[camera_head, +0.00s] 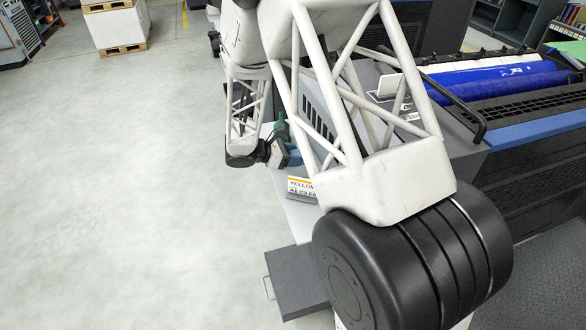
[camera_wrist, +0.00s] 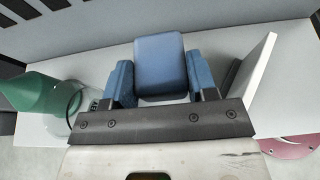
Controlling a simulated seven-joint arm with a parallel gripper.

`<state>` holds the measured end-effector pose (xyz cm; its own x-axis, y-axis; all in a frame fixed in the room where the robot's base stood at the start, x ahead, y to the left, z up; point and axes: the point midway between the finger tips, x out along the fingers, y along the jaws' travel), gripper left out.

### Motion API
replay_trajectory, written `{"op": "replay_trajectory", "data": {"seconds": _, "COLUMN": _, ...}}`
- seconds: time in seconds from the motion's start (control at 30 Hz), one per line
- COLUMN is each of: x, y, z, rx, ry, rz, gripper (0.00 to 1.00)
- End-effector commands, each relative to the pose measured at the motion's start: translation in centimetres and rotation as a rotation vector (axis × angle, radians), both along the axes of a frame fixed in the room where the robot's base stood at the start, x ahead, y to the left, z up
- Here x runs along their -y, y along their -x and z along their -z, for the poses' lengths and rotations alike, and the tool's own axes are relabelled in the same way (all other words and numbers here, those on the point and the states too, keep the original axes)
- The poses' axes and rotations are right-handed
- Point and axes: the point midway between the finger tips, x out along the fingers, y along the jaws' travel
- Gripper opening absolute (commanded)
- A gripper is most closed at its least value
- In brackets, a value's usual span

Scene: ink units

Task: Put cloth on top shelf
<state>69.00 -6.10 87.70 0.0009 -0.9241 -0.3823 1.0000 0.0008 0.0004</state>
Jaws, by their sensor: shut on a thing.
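A blue cloth (camera_wrist: 160,62), seen as a smooth folded block, sits between the two blue-padded fingers of my gripper (camera_wrist: 158,88) in the wrist view. The gripper is shut on it. In the head view my gripper (camera_head: 280,152) is small and partly hidden by my arm, beside the grey machine and above a pale shelf surface (camera_head: 303,218). A pale ledge (camera_wrist: 100,62) spans the wrist view beyond the cloth. I cannot tell which shelf level it is, or whether the cloth touches it.
A green bottle (camera_wrist: 42,104) stands just left of the fingers. A white panel (camera_wrist: 262,68) rises close on the right, with a maroon item (camera_wrist: 290,147) below it. A "YELLOW" label (camera_head: 301,188) and a grey drawer (camera_head: 295,283) show in the head view.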

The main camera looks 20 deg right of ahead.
Motion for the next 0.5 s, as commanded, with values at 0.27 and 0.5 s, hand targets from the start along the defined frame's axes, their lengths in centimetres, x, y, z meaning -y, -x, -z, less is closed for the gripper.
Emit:
{"op": "replay_trajectory", "data": {"seconds": 0.27, "x": 0.0, "y": 0.0, "z": 2.0, "rx": 0.0, "ry": -0.001, "rz": 0.0, "gripper": 0.3}}
{"op": "replay_trajectory", "data": {"seconds": 0.5, "x": 0.0, "y": 0.0, "z": 2.0, "rx": 0.0, "ry": 0.0, "rz": 0.0, "gripper": 0.3}}
